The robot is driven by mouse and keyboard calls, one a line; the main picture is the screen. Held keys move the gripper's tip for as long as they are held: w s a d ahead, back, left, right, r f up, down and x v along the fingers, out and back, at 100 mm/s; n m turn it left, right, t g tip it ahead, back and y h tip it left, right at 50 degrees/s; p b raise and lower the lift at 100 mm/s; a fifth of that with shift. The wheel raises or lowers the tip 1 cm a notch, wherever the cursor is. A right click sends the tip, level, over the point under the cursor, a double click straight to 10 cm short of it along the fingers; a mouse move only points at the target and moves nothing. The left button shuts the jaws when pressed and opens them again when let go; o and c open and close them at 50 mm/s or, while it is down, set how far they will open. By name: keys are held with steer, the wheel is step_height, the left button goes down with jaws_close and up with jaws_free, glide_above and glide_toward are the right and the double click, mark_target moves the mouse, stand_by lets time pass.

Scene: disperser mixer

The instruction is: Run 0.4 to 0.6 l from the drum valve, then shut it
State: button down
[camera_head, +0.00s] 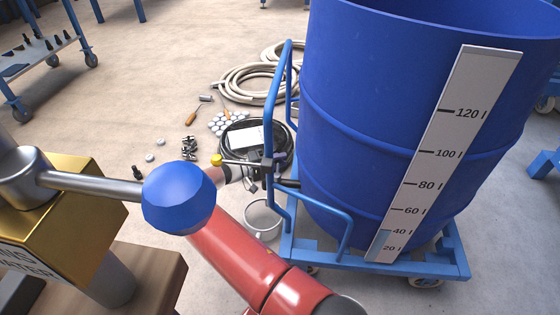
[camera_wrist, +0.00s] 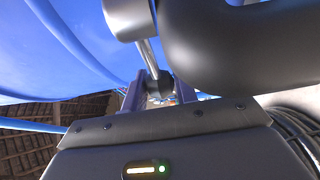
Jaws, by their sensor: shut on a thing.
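The blue drum (camera_head: 340,110) stands at the right in the head view, with a white level scale (camera_head: 445,150) whose pale blue column ends near the 40 l mark. The drum valve (camera_head: 268,166) is low on its left side, with a lever ending in a yellow knob (camera_head: 217,160). My gripper (camera_head: 257,172) is at the valve, shut on what appears to be the lever; the fingers are partly hidden. A pale round vessel (camera_head: 262,216) stands on the floor below the valve. I cannot make out any flow or fill level. The wrist view shows the blue drum wall (camera_wrist: 50,50) close up.
A blue wheeled trolley (camera_head: 350,258) with a tall handle frame carries the drum. Coiled hoses (camera_head: 250,83) and small loose parts (camera_head: 189,148) lie behind on the floor. A gold block (camera_head: 70,220) and a blue ball knob (camera_head: 179,198) on a metal rod stand at left front.

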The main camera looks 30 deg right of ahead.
steer(key=shift+w+a+n+t+p, duration=0.2)
steer(key=shift+a+n+t, duration=0.2)
steer(key=shift+n+t, duration=0.45)
steer(key=shift+w+a+n+t+p, duration=0.15)
steer(key=shift+a+n+t, duration=0.3)
steer(key=shift+t, duration=0.7)
steer(key=c, duration=1.1)
jaws_free()
steer(key=a, duration=0.7)
steer(key=shift+s+a+b, duration=0.35)
steer(key=shift+s+b, duration=0.05)
steer(key=shift+s, duration=0.05)
